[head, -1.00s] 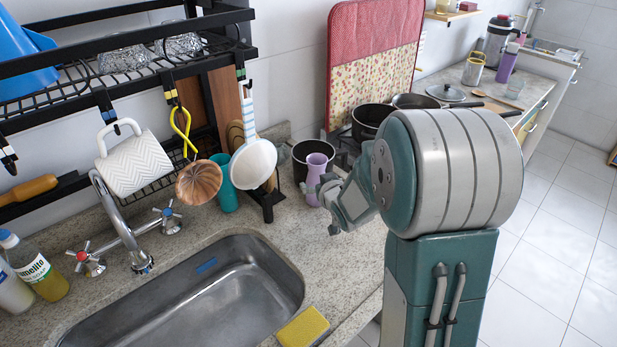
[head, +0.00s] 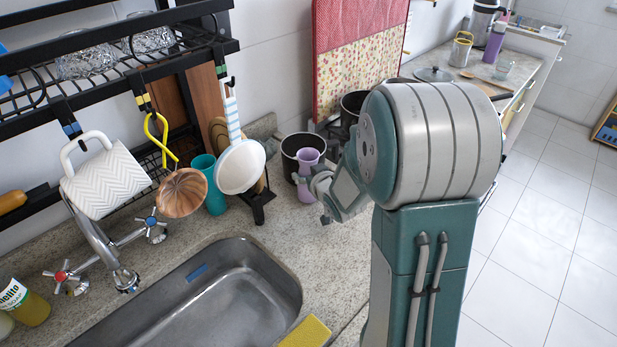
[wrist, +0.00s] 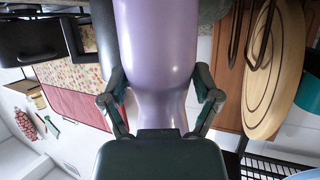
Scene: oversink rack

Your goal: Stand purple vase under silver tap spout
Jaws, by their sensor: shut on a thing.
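The purple vase (head: 308,162) is upright at the back of the counter, in front of a dark pot. My gripper (head: 320,188) is shut on it from the right in the head view. In the wrist view the vase (wrist: 158,40) fills the middle, with the gripper fingers (wrist: 160,95) on both sides of it. I cannot tell whether its base touches the counter. The silver tap (head: 97,238) is at the left, its spout ending over the sink's near-left side.
The steel sink (head: 225,300) lies between tap and vase. A white mug (head: 105,182) hangs above the tap. A yellow sponge (head: 306,332) sits at the sink's edge.

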